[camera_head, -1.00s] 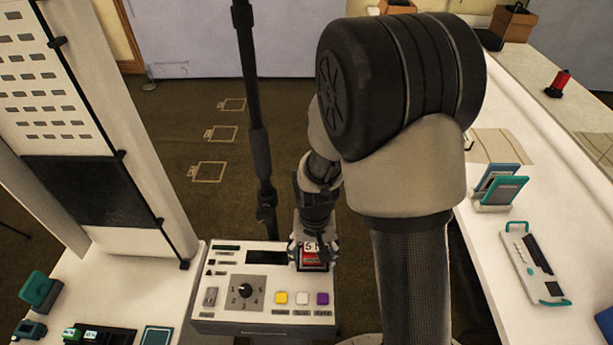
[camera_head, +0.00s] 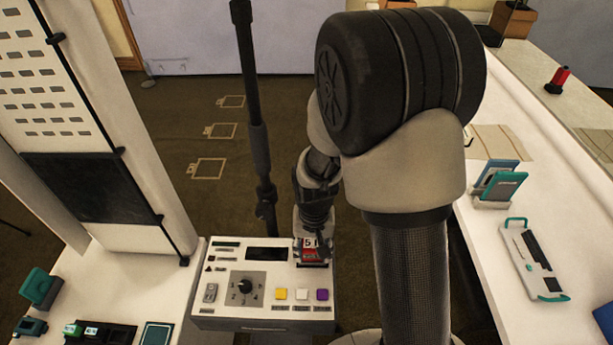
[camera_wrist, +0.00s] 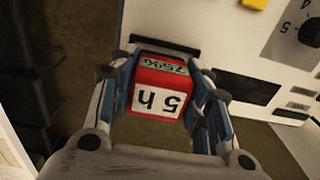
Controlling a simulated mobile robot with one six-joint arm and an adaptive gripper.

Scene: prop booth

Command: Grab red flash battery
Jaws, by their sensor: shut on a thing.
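The red flash battery (camera_wrist: 161,84) is a red block with a white label reading "5 h" and a smaller label reading "75%". It sits between the fingers of my gripper (camera_wrist: 160,95), which is shut on it. In the head view the battery (camera_head: 313,247) shows at the back right corner of the white control box (camera_head: 215,312), and my gripper (camera_head: 313,240) is around it from above. In the wrist view a dark slot lies just beyond the battery on the white panel. Whether the battery's lower end is clear of the box is hidden.
The box carries a dial (camera_head: 245,287) and yellow, white and purple buttons. A black pole (camera_head: 258,130) stands just behind it. A right-hand counter holds a teal-handled device (camera_head: 532,260) and upright teal and blue cards (camera_head: 500,183). A red item (camera_head: 560,77) stands farther back.

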